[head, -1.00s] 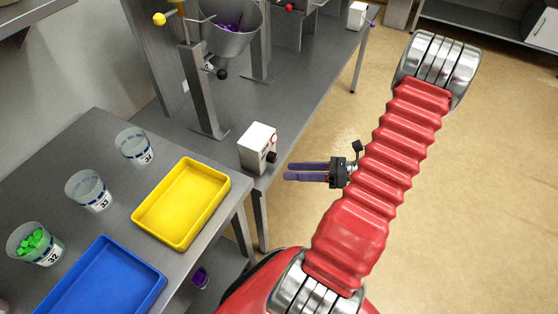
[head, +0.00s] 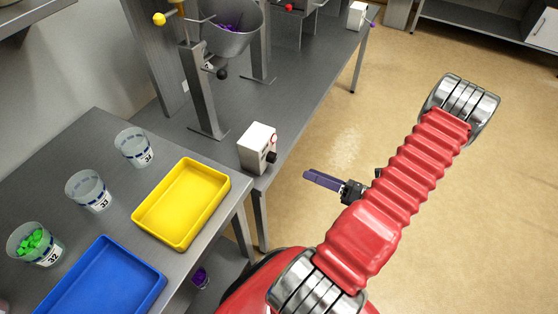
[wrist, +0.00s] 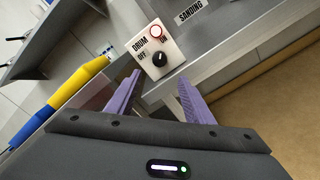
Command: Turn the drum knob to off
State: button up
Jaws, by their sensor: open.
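The drum knob (wrist: 160,59) is a black dial on a white control box (wrist: 158,50) marked DRUM, with OFF to its left and ON at its upper right. Its white mark seems to point up and right, toward ON. In the head view the box (head: 257,147) stands at the table's corner, with the dark knob (head: 271,157) on its right face. My gripper (head: 308,176) is right of the box, apart from the knob. In the wrist view my open, empty purple fingers (wrist: 159,78) lie below and either side of the knob.
A yellow tray (head: 182,203), a blue tray (head: 100,285) and cups (head: 88,190) stand on the near table. A metal drum (head: 232,35) is mounted behind the box. Open floor lies to the right.

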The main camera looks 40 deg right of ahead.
aim_at(276, 160)
jog(key=x, duration=1.3)
jog(key=shift+a, duration=0.1)
jog(key=shift+c, duration=0.5)
jog(key=c, duration=0.9)
